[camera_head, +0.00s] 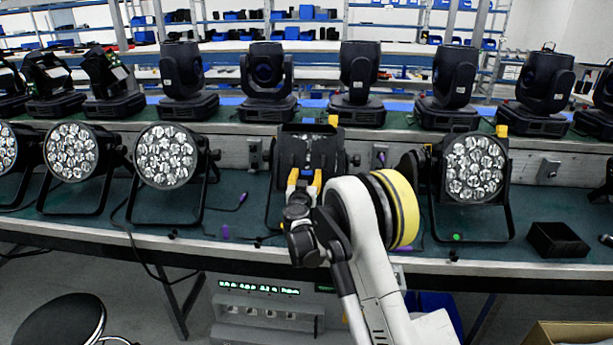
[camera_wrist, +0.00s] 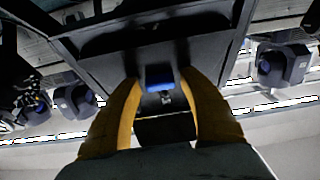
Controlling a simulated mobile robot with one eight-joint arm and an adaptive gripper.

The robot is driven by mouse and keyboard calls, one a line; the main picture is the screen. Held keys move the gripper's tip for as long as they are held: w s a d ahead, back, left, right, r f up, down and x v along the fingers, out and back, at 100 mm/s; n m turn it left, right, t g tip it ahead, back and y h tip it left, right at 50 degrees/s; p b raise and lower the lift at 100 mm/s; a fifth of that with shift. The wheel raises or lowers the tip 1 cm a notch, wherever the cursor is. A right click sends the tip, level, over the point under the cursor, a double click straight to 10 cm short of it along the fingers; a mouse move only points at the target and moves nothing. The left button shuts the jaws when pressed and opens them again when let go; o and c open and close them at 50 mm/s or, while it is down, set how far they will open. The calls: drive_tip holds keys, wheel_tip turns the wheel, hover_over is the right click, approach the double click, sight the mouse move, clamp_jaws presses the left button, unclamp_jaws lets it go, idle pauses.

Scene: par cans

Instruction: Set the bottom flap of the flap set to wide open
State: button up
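The flap set, a dark boxy frame of flaps, is on the front of the middle par can (camera_head: 308,146) on the bench. The lamp face behind it is hidden. In the wrist view, a broad dark flap panel (camera_wrist: 100,65) fills the upper middle, and a small dark block with a blue face (camera_wrist: 159,79) shows between my fingertips. My gripper (camera_head: 304,180) is in front of the lower part of this can, its yellow fingers apart. In the wrist view my gripper (camera_wrist: 160,84) has a fingertip on each side of the block; contact cannot be told.
Par cans with bare lenses stand at the left (camera_head: 166,156) and right (camera_head: 474,168). Several moving-head lights (camera_head: 267,78) line the raised shelf behind. A stool (camera_head: 58,322) stands at lower left.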

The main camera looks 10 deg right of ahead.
drive_tip(key=c, duration=0.8)
drive_tip(key=shift+c, duration=0.2)
drive_tip(key=t, duration=0.1)
drive_tip(key=s+t, duration=0.1)
drive_tip(key=t+h, duration=0.1)
drive_tip(key=shift+s+a+f+t, duration=0.3)
drive_tip(key=shift+s+t, duration=0.05)
drive_tip(key=shift+t, duration=0.05)
drive_tip(key=shift+s+a+f+t+h, duration=0.2)
drive_tip(key=shift+s+t+h, duration=0.2)
drive_tip(key=shift+t, duration=0.5)
drive_tip(key=shift+s+a+f+t+h, duration=0.1)
drive_tip(key=shift+s+f+t+h, duration=0.2)
drive_tip(key=shift+t, duration=0.6)
drive_tip(key=shift+s+d+r, duration=0.1)
drive_tip(key=o, duration=1.2)
